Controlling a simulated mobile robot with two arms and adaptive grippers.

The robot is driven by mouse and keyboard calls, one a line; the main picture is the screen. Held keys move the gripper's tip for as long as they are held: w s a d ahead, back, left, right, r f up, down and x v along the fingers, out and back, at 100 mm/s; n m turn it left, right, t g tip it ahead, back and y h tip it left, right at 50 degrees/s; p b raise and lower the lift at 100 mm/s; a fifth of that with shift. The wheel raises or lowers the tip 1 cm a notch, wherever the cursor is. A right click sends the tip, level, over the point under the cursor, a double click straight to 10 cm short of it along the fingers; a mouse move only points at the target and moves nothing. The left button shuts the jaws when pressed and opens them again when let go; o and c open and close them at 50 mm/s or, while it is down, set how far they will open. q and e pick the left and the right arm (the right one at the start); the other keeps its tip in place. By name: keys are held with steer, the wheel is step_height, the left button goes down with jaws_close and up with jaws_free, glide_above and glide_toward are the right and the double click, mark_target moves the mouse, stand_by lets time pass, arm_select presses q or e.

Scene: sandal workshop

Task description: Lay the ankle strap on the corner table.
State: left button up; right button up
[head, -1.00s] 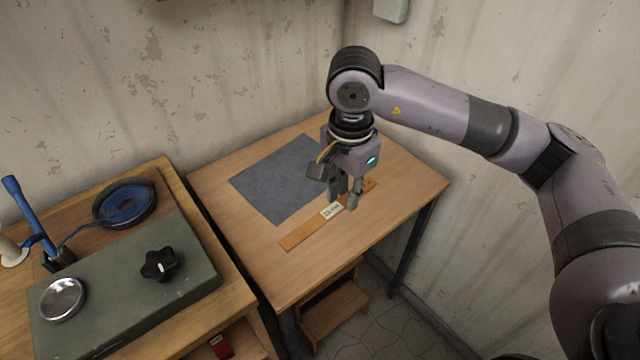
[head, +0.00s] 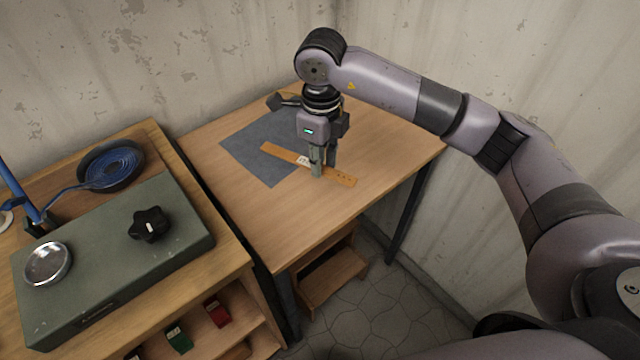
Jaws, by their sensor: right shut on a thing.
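The ankle strap (head: 341,178) is a flat orange-brown strip with small dark holes near its right end and a white label near its middle. My right gripper (head: 323,168) points down over the corner table (head: 270,225) and is shut on the strap near the label. The strap's left end is over the dark grey mat (head: 250,150); its right end is over bare wood. It looks level and close to the tabletop; I cannot tell whether it touches. The fingers hide part of its middle. My left gripper is not in view.
Walls close in behind and right of the table. The tabletop's front part is clear.

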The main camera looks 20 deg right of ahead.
glide_above(321, 201)
step_height(321, 201, down, 7)
steer(key=shift+r+p, duration=0.2)
steer(key=shift+p, duration=0.1)
step_height(321, 201, down, 3)
steer(key=shift+f, duration=0.55)
steer(key=shift+f, duration=0.2)
steer(key=o, duration=0.8)
steer(key=shift+r, duration=0.1)
